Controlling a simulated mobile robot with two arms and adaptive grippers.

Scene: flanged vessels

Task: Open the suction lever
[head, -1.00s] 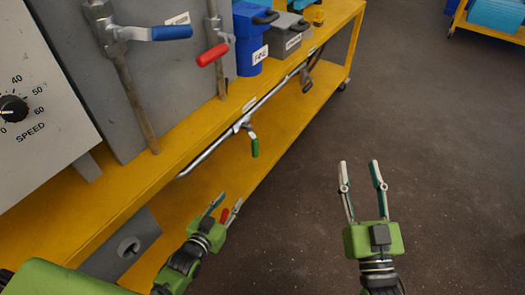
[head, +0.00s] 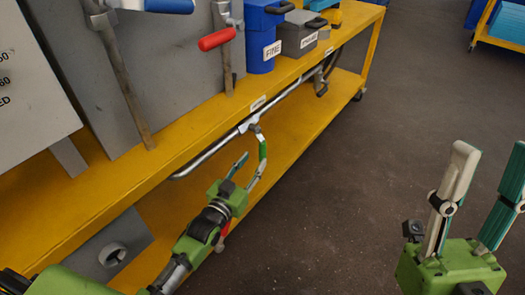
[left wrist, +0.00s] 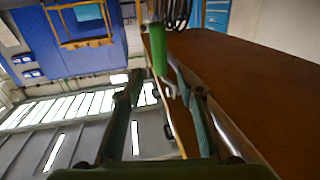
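A green-handled lever (head: 263,150) hangs from a pipe along the yellow bench's front edge. A red-handled lever (head: 217,39) and a blue-handled lever (head: 170,5) sit on upright pipes above the bench; I see no label telling which is suction. My left gripper (head: 249,165) is open and close to the green handle, just below it. In the left wrist view the green handle (left wrist: 159,52) lies ahead, between the spread fingers (left wrist: 160,90); I cannot tell whether they touch it. My right gripper (head: 490,165) is open and empty over the floor at right.
The yellow bench (head: 75,210) has a lower shelf behind my left gripper. A blue box (head: 262,35) marked FINE and a grey box (head: 299,35) stand on top. A pipe (head: 215,150) runs along the bench edge. The dark floor (head: 370,190) is clear.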

